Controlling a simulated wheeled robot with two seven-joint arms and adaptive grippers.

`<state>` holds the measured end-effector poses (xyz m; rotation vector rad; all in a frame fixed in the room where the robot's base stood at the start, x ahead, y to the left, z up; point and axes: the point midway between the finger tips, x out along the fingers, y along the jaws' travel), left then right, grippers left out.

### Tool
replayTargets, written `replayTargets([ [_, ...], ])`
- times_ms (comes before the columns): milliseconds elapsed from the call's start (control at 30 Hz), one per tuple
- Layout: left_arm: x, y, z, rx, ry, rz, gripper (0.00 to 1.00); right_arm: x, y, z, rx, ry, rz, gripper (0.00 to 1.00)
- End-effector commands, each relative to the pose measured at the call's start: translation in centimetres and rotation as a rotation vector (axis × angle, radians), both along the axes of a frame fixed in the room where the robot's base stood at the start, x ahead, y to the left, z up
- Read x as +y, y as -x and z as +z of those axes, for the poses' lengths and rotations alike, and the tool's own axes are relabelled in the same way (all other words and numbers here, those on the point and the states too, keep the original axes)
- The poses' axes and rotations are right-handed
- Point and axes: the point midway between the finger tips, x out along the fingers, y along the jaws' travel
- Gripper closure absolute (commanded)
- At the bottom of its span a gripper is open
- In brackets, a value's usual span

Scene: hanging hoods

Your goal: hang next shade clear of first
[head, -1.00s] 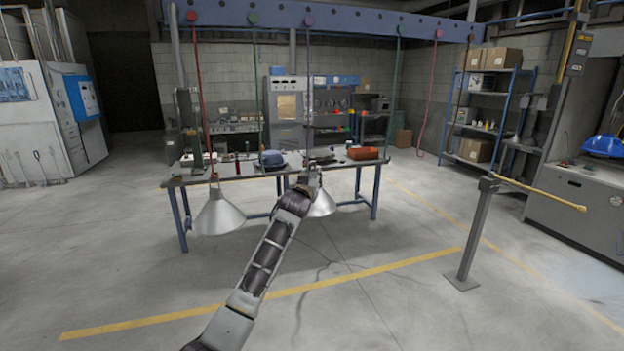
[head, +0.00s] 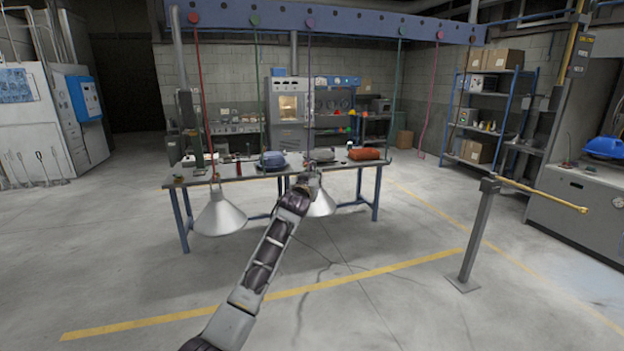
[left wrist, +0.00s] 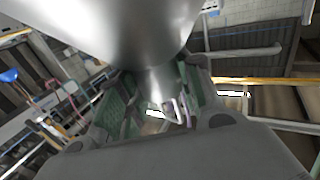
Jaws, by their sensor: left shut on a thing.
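The first shade (head: 219,214), a silver cone, hangs upright from the red cord (head: 201,90) at the left, in front of the workbench. My left gripper (head: 308,182) is shut on the neck of a second silver shade (head: 323,204), to the right of the first with a clear gap between them. In the left wrist view this shade (left wrist: 125,28) fills the top, its neck between the fingers of my gripper (left wrist: 160,105). The purple cord (head: 309,95) comes down to the gripper; a small pale hook-like end shows by the neck, but I cannot tell whether it is joined. My right gripper is out of view.
A blue overhead beam (head: 350,25) carries several coloured cords, including a green one (head: 258,90) between the shades' cords. The workbench (head: 338,170) stands behind the shades. A grey post with a yellow bar (head: 540,194) stands at the right. The floor in front is clear.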

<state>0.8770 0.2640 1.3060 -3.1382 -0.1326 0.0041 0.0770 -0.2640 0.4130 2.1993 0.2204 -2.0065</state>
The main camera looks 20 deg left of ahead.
Motion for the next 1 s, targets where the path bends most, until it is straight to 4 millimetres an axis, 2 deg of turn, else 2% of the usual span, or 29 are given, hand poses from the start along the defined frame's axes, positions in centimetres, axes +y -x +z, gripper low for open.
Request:
replayTargets([
  [1000,1.1,-1.6,0.1,-0.001,0.0,0.0,1.0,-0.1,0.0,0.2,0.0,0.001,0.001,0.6],
])
